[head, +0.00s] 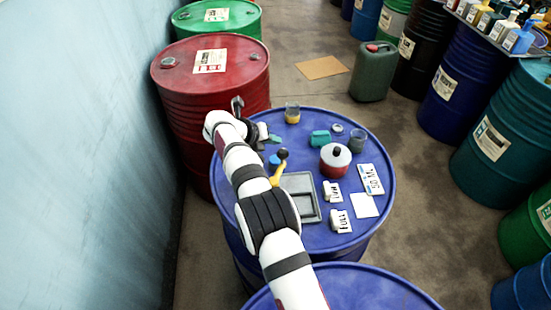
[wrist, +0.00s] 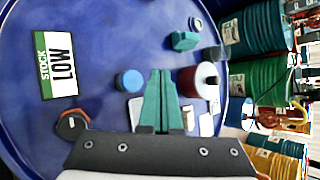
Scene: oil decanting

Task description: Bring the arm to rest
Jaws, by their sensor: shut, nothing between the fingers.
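My arm reaches over the blue drum (head: 318,120) from the bottom of the head view. Its wrist is at the drum's left side. My gripper (wrist: 160,72) has teal fingers, shut together with nothing between them. In the head view the fingers (head: 275,138) partly show at the drum's left side. In the wrist view the fingertips lie between a blue round cap (wrist: 130,80) and a red pot with a white lid top (wrist: 205,80), and appear apart from both.
On the drum are a glass with yellow liquid (head: 292,113), a green sponge (head: 320,138), a grey tray (head: 316,206), a yellow item (head: 279,176) and label cards (head: 371,180). A STOCK LOW sign (wrist: 57,65) shows in the wrist view. A red drum (head: 212,95) stands behind left, near the wall.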

